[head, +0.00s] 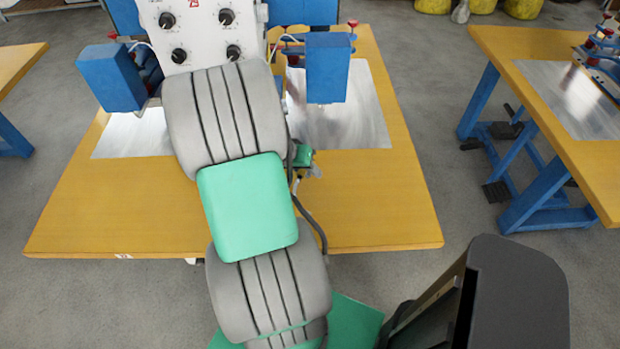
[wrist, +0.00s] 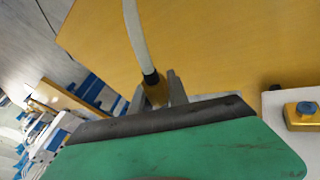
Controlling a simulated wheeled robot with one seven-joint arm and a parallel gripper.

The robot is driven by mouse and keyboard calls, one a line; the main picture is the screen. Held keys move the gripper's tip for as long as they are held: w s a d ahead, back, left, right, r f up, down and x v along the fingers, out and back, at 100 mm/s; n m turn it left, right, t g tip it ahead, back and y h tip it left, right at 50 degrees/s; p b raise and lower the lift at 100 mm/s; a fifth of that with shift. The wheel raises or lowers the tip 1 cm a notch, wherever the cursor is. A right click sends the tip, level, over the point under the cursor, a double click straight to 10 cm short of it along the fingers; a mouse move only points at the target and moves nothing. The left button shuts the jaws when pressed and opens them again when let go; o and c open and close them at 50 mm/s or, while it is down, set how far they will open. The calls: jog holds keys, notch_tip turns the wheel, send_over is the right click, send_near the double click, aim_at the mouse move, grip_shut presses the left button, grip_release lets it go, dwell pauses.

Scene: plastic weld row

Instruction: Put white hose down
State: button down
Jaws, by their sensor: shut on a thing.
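The white hose (wrist: 133,38) shows in the wrist view. It runs down from the top edge to a black collar and a brass-coloured end. My gripper (wrist: 158,91) is shut on this end, with one grey finger on each side. The yellow-brown tabletop (wrist: 220,45) fills the view behind the hose. I cannot tell whether the hose touches it. In the head view my arm covers the middle of the table (head: 385,205), and the held hose cannot be made out clearly there.
A welding machine with a white control panel (head: 205,30) and blue blocks (head: 327,68) stands at the table's back. A metal sheet (head: 360,115) lies on the table. The table's front right is bare. Another table (head: 530,45) stands at the right.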

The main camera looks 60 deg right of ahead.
jog(key=d+f, duration=0.1)
jog(key=f, duration=0.1)
jog(key=w+d+f, duration=0.1)
jog(key=d+f, duration=0.2)
jog(key=shift+w+f, duration=0.35)
notch_tip(320, 180, down, 3)
jog(key=shift+d+r+p, duration=0.1)
jog(key=shift+d+p, duration=0.05)
jog(key=shift+p, duration=0.15)
jog(key=shift+f, duration=0.3)
jog(key=c, duration=1.3)
grip_release()
